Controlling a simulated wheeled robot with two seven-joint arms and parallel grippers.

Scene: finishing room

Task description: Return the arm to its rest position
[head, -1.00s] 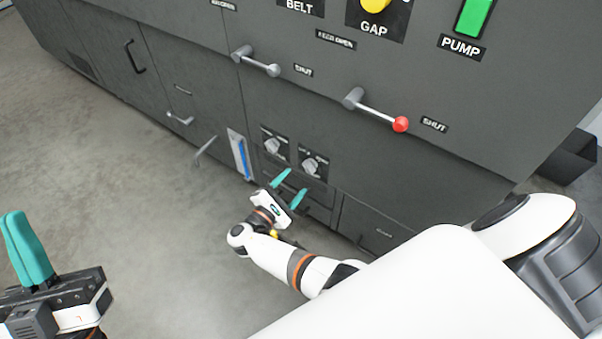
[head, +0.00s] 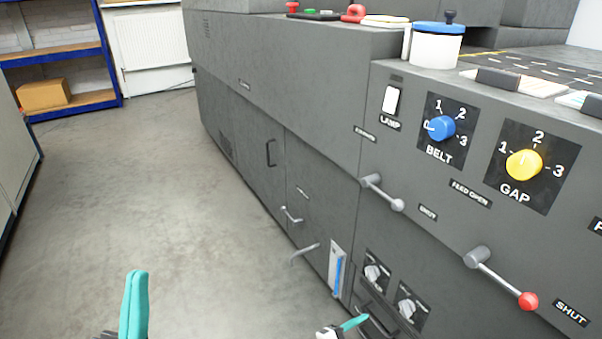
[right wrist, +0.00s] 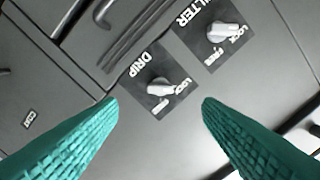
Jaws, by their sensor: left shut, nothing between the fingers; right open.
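My left gripper (head: 134,275) stands at the bottom left of the head view, its teal fingers together and empty, over bare floor and apart from the machine. My right gripper (right wrist: 158,102) has its two teal fingers spread, with nothing held between them. In the head view only a teal fingertip and a bit of white show at the bottom edge, in front of the lower machine panel. In the right wrist view it faces the DRIP knob (right wrist: 160,86) and the FILTER knob (right wrist: 222,31). The rest of both arms is out of view.
The dark grey machine (head: 300,90) fills the right, with a blue BELT knob (head: 442,127), a yellow GAP knob (head: 524,165) and protruding levers, one with a red ball end (head: 528,301). Open floor (head: 150,200) lies left. A blue shelf (head: 60,58) holds a cardboard box (head: 44,94).

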